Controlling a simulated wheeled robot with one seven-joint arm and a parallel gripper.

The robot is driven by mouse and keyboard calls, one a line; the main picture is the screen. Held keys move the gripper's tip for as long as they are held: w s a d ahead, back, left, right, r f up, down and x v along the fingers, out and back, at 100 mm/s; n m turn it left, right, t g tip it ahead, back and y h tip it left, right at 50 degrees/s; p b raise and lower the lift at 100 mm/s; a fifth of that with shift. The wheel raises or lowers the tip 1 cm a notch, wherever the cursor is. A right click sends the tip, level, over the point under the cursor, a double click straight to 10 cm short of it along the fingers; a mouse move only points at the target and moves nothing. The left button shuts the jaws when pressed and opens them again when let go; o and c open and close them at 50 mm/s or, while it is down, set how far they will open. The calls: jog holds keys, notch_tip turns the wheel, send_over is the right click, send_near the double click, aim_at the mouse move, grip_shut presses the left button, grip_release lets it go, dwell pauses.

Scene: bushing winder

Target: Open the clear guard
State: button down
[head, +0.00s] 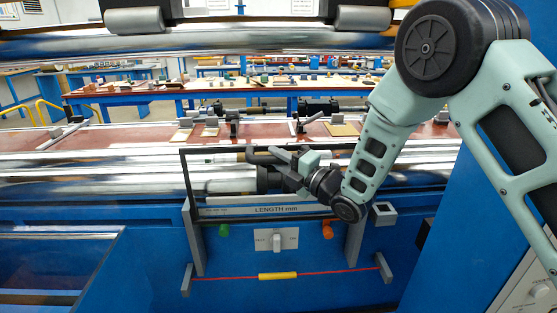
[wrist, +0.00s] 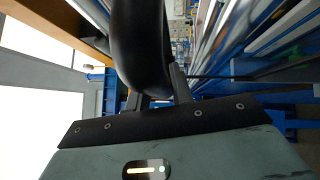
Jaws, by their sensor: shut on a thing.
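The clear guard (head: 187,178) is a see-through panel in a thin dark frame on the front of the blue machine, above the LENGTH mm strip. Its top bar runs level across the head view. My gripper (head: 278,155) reaches in from the right and is shut at the guard's top bar; my fingers hide the exact contact. In the wrist view, a thick dark rounded piece (wrist: 140,45) stands just beyond my fingertips (wrist: 158,92), and a thin dark bar (wrist: 225,76) runs off to the right.
Below the guard are a grey switch panel (head: 277,240), a green knob (head: 224,231), an orange knob (head: 327,230) and a red cord with a yellow sleeve (head: 278,276). Shiny rollers (head: 100,165) lie behind. A blue cabinet (head: 463,230) stands at the right.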

notch_tip(320, 180, down, 21)
jog(key=b, duration=2.1)
jog(key=c, duration=1.2)
grip_release()
jog(key=shift+c, duration=0.2)
jog(key=b+v, duration=0.2)
jog(key=v, duration=1.5)
jog(key=shift+d, duration=0.2)
jog(key=shift+s+f, duration=0.1)
jog(key=shift+s, duration=0.05)
